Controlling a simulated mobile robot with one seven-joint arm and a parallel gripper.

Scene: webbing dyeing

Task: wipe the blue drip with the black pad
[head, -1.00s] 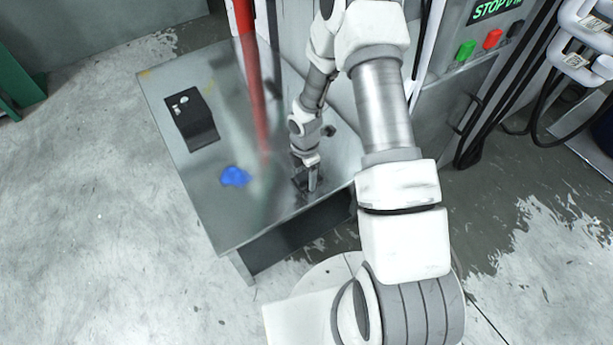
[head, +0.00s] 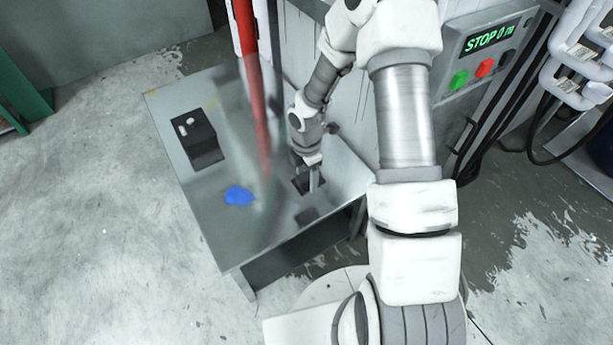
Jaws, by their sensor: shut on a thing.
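The blue drip (head: 239,196) is a small bright blue patch on the grey metal table top (head: 215,225), left of my gripper. My gripper (head: 313,184) points down over the right part of the table and is shut on the black pad (head: 301,186), a dark flat square partly hidden by the fingers. A separate dark patch (head: 307,216) shows on the table just below the pad in the picture, seemingly its shadow or reflection, so the pad appears held above the surface. The pad is apart from the drip.
A red upright pole (head: 250,80) and a blurred translucent strip cross the view between box and gripper. A machine panel with green and red buttons (head: 484,68) stands at right.

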